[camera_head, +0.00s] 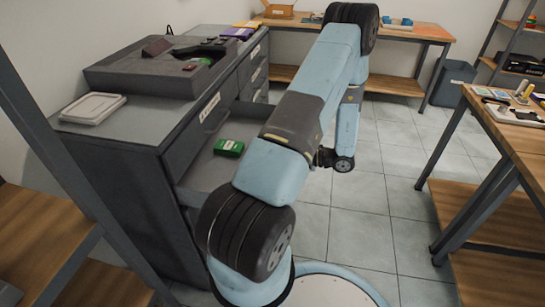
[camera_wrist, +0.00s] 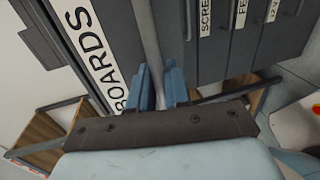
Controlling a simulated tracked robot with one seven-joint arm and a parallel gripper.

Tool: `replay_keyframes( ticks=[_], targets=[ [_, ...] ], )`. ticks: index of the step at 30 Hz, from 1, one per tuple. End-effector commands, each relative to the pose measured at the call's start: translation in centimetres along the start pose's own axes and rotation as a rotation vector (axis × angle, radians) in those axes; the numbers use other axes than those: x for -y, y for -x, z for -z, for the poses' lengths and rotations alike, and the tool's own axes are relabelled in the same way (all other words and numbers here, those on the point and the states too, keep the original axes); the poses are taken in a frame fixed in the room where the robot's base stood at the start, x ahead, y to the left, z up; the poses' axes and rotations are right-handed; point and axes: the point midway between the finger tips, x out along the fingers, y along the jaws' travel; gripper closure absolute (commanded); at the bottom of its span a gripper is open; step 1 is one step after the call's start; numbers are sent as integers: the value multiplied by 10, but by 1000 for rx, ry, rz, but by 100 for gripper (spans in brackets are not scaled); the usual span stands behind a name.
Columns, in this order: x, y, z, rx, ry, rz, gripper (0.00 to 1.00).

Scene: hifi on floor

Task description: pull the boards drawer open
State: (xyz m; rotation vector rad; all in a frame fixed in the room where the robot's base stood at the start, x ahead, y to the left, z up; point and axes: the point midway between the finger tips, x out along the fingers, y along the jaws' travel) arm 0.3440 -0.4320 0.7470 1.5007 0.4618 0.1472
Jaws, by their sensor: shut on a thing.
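The boards drawer's front shows in the wrist view with its white BOARDS label (camera_wrist: 90,50) and a grey bar handle (camera_wrist: 148,35). My gripper (camera_wrist: 158,88) is shut on this handle, one blue finger on each side. In the head view a drawer (camera_head: 205,168) stands pulled out of the grey cabinet (camera_head: 125,185), with a green box (camera_head: 229,148) inside. My arm hides its front, and I cannot read its label there.
Other labelled drawers (camera_wrist: 245,40) sit beside it in the wrist view. A dark device (camera_head: 150,75) and a pale tray (camera_head: 92,108) lie on the cabinet top. A wooden workbench (camera_head: 500,135) stands at right. Tiled floor (camera_head: 385,200) between is clear.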

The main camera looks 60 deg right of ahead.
Motion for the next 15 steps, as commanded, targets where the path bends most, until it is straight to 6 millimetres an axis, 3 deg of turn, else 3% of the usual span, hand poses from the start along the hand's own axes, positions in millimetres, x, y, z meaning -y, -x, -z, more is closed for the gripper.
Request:
replay_keyframes(
  ticks=[6, 15],
  targets=[
    [7, 18, 2, -2, -5, 5, 100],
    [8, 21, 2, -2, -5, 6, 100]
  ],
)
